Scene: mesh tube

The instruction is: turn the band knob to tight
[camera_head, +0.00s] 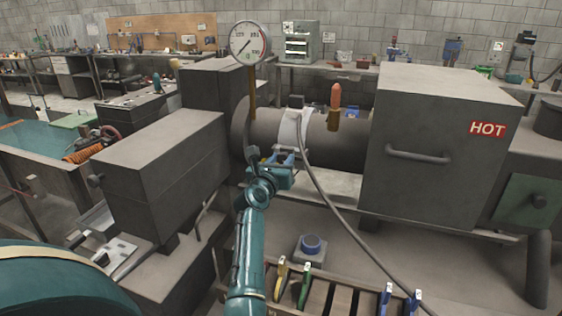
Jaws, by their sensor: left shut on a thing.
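A pale band (291,128) is wrapped around the grey horizontal tube (338,147), with a small dark block on top of it. My left gripper (287,160), at the end of the teal arm, is at the lower front of the tube, just below the band. It is shut on the band knob, which is mostly hidden by the jaws. I cannot tell how far the knob is turned. My right gripper is not in view.
A round gauge (250,43) stands on a stem above the tube. A large box marked HOT (430,150) is at the right. A grey cable (345,225) hangs from the band. Below are a blue ring (311,243) on a block and a rack of coloured-handled tools (330,300).

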